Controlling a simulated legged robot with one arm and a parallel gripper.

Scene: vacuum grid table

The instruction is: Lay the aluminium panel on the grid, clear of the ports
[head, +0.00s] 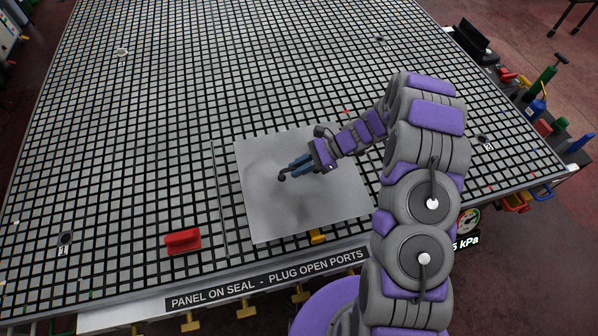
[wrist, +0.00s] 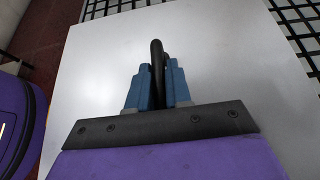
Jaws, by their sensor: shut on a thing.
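The aluminium panel (head: 262,205) is a flat, light grey sheet over the front middle of the grid table (head: 180,120). It also fills most of the wrist view (wrist: 220,70). My gripper (head: 284,176) is over the panel's middle, its blue fingers shut on a dark curved handle (wrist: 156,60). I cannot tell how the handle joins the panel, nor whether the panel lies flat or hangs slightly above the grid. Ports show as small round fittings at the back left (head: 121,53), front left (head: 65,239) and right (head: 482,139), all apart from the panel.
A red block-like tool (head: 183,241) lies left of the panel, near a thin dark strip (head: 219,200). A yellow piece (head: 318,236) shows at the panel's front edge. A gauge (head: 468,221) is at the front right. Tools line the table's right side. The back grid is largely clear.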

